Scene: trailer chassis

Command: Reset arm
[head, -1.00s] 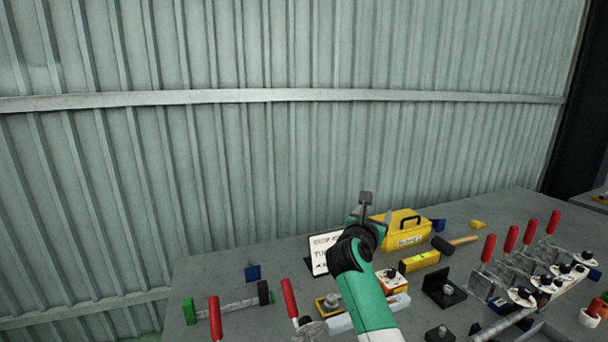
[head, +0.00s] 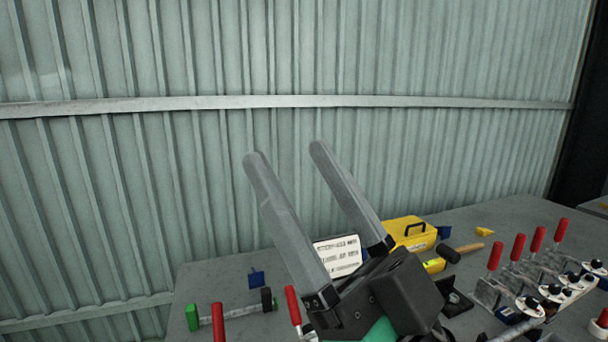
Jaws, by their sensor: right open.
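My right gripper (head: 284,160) is large and close to the camera in the head view. Its two long grey fingers stand apart, point up and a little left, and hold nothing. Its black body and part of my green arm fill the bottom middle and hide part of the table (head: 220,268). The fingertips are in front of the corrugated wall. My left gripper is not in the picture.
On the table are a yellow toolbox (head: 412,233), a white sign (head: 339,255), a mallet (head: 467,250) and a green-ended clamp (head: 232,312). Several red-handled toggle clamps (head: 516,250) stand at the right. A corrugated wall (head: 150,170) closes off the back.

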